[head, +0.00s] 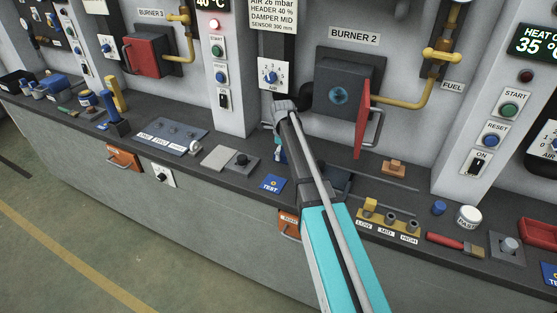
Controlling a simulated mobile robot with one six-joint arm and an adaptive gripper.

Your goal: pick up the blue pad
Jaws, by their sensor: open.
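A dark flat piece (338,179) lies just right of my arm, partly covered. My arm reaches up over the counter toward burner 2, and its grey wrist is near the air dial.
Burner 2's open red door (362,120) stands close right of my arm. A grey plate with a black knob (241,162) and a labelled switch panel (172,137) lie left. A yellow block holder (388,222), paste jar (468,217) and brush (456,243) lie right.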

